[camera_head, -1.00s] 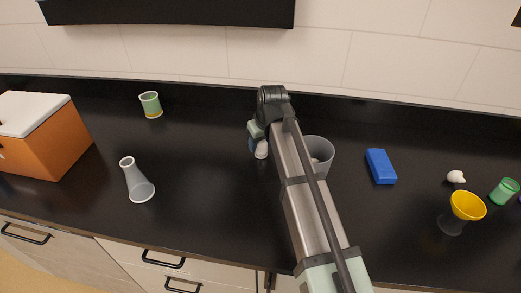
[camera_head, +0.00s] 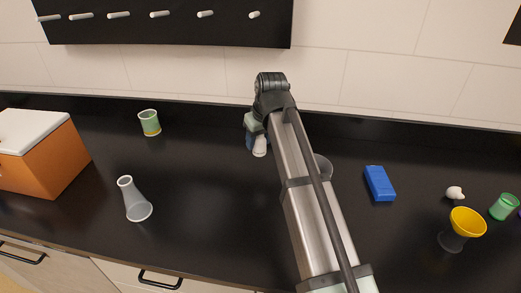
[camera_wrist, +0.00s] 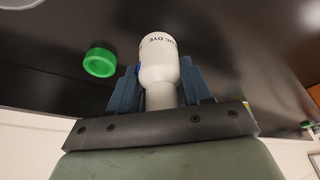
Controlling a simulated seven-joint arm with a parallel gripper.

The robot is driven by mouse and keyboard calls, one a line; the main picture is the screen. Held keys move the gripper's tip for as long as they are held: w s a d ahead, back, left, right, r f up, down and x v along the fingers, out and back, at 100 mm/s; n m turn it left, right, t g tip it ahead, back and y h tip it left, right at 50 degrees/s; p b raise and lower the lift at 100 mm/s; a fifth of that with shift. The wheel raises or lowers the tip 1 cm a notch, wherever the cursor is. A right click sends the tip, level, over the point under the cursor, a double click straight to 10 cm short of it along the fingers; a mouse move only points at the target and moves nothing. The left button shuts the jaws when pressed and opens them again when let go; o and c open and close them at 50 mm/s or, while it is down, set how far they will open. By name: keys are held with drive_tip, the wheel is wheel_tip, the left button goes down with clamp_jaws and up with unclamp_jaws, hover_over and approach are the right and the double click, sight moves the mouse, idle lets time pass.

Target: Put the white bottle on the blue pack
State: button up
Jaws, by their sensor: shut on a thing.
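The white bottle (camera_wrist: 158,62) has dark lettering ending in "DYE" and is held between the blue fingers of my gripper (camera_wrist: 162,80) in the wrist view. In the head view the bottle (camera_head: 260,147) shows as a small white shape below my gripper (camera_head: 254,141), left of my arm. My gripper is shut on it. The blue pack (camera_head: 379,183) lies flat on the dark counter, to the right of my arm and well apart from the bottle. Nothing rests on it.
A grey cup (camera_head: 323,168) is partly hidden behind my arm, between bottle and pack. A yellow-topped funnel-like vessel (camera_head: 460,228), a small white item (camera_head: 454,193) and a green cup (camera_head: 504,206) stand right. A flask (camera_head: 135,200), green-yellow cup (camera_head: 149,123) and orange box (camera_head: 45,160) are left.

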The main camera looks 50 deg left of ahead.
drive_tip(key=shift+r, duration=0.75)
drive_tip(key=w+d+m, duration=0.2)
drive_tip(key=w+d, duration=0.4)
drive_tip(key=w, duration=0.6)
wheel_tip(320, 180, up, 2)
drive_tip(key=r+m+t+h, duration=0.1)
drive_tip(key=m+t, duration=0.1)
drive_tip(key=m, duration=0.4)
hover_over(380, 174)
drive_tip(key=s+d, duration=0.1)
drive_tip(key=shift+s+f, duration=0.2)
drive_tip(key=shift+f, duration=4.65)
drive_tip(key=shift+f, duration=0.2)
drive_tip(key=o, duration=1.1)
drive_tip(key=shift+c, duration=0.2)
